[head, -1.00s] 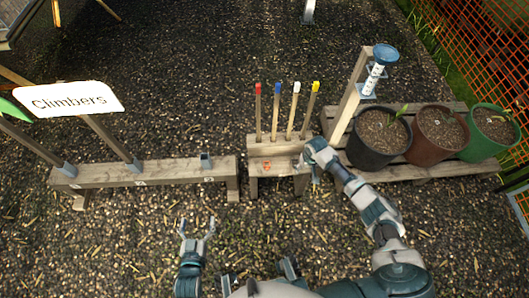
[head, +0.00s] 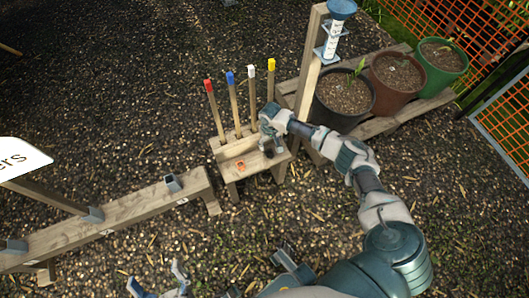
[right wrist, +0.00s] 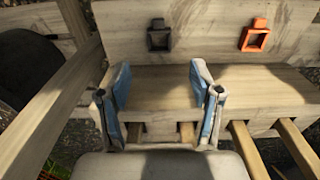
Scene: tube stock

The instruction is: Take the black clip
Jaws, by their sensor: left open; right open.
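The black clip (right wrist: 158,37) is a small dark square loop on the wooden board, near the top of the right wrist view. My right gripper (right wrist: 162,80) is open and empty, its blue fingers spread below the clip in that view and apart from it. In the head view my right gripper (head: 270,142) is over the right part of the small wooden stand (head: 228,152); I cannot make out the black clip there. My left gripper (head: 157,278) is open and empty at the bottom edge.
An orange clip (right wrist: 255,37) is on the same board, right of the black one. Several stakes with coloured tips stand in the stand. A post with a rain gauge (head: 333,40) and potted plants (head: 345,95) are close on the right. A long beam (head: 120,218) lies left.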

